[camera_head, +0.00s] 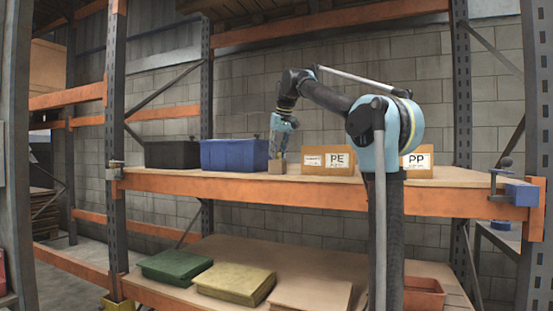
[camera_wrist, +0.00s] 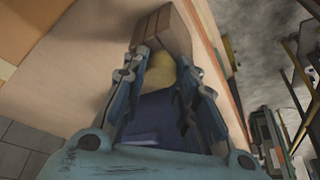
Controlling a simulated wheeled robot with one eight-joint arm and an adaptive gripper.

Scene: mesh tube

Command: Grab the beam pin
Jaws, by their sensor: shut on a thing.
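My gripper (camera_wrist: 165,68) points down at the shelf with its two fingers close around a dull yellow, rounded thing (camera_wrist: 160,76). I take it for the beam pin; its full shape is hidden by the fingers. A brown block (camera_wrist: 166,30) lies just past the fingertips in the wrist view. In the head view my gripper (camera_head: 281,151) is low over the shelf, right above the small brown block (camera_head: 277,167). The pin cannot be made out there. I cannot tell whether it touches the block.
The wooden shelf has an orange front beam (camera_head: 250,191). A blue bin (camera_head: 233,155) and a black bin (camera_head: 172,154) stand left of the block. Cartons marked PE (camera_head: 328,160) and PP (camera_head: 417,164) stand to the right.

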